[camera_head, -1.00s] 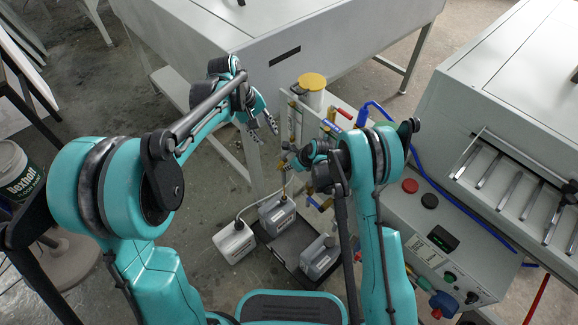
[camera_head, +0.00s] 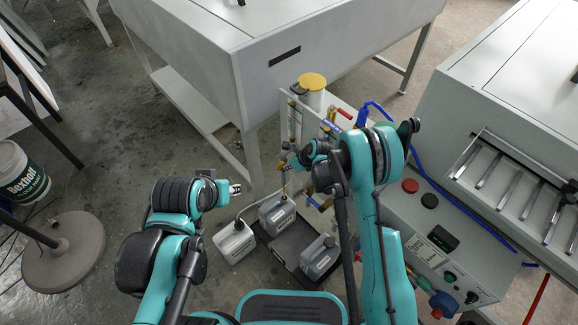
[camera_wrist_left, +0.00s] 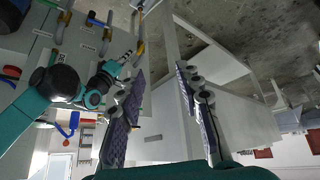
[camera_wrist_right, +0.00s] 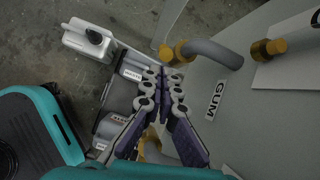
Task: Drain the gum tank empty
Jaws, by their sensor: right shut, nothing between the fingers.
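A grey bent hose (camera_wrist_right: 225,52) with brass fittings joins that panel above the label. My right gripper (camera_wrist_right: 168,74) is shut and empty beside the panel; it also shows in the head view (camera_head: 287,160), where its fingertips are hard to make out. A brass part (camera_wrist_right: 151,145) is partly hidden behind its fingers. My left gripper (camera_wrist_left: 160,76) is open and empty, with its fingers well apart. In the head view it (camera_head: 236,187) shows small, left of the valve panel.
A white jug (camera_head: 235,241) with a hose stands on the floor. Grey jugs (camera_head: 278,213) stand in and at a black tray (camera_head: 277,250). A yellow-capped cylinder (camera_head: 312,82) and blue hose (camera_head: 424,178) are behind.

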